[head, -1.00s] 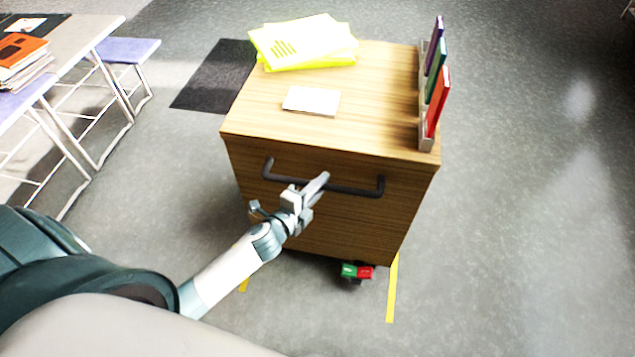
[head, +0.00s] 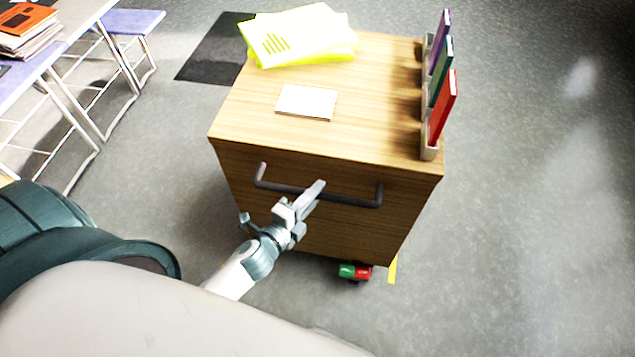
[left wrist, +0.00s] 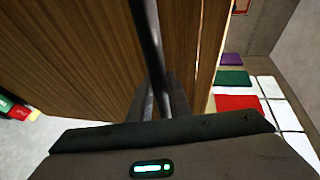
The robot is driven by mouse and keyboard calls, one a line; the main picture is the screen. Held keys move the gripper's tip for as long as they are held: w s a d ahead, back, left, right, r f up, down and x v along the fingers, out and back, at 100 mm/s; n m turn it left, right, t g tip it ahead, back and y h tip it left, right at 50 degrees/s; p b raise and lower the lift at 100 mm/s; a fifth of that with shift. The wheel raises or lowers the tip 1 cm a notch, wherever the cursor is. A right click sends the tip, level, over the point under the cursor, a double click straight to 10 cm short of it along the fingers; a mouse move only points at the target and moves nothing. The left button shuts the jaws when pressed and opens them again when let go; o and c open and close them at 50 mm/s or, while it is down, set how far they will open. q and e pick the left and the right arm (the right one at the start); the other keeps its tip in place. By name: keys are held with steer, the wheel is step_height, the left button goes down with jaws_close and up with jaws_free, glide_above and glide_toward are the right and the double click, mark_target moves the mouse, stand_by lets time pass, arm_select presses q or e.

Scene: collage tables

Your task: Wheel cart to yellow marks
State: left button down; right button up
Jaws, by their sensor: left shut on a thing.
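The wooden cart (head: 300,222) stands in the middle of the head view, with a dark bar handle (head: 345,199) on its near side. My left gripper (head: 314,192) is shut on the handle, near its middle. In the left wrist view the handle (left wrist: 146,40) runs down between the fingers, beside the cart's wood panel (left wrist: 70,60). A yellow mark (head: 393,269) shows on the floor by the cart's near right corner. A red and green pedal (head: 355,272) sits low under the near side. My right gripper is not in view.
On the cart lie yellow papers (head: 300,40), a white card (head: 306,102) and a rack of coloured folders (head: 438,90). A table (head: 75,20) and a stool (head: 130,22) stand at left. A dark mat (head: 215,55) lies behind. The floor (head: 540,200) at right is clear.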

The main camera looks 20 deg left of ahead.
arm_select(q)
steer(key=shift+s+d, duration=0.15)
steer(key=shift+s, duration=0.5)
steer(key=c, duration=1.7)
jaws_free()
steer(key=shift+o, duration=0.3)
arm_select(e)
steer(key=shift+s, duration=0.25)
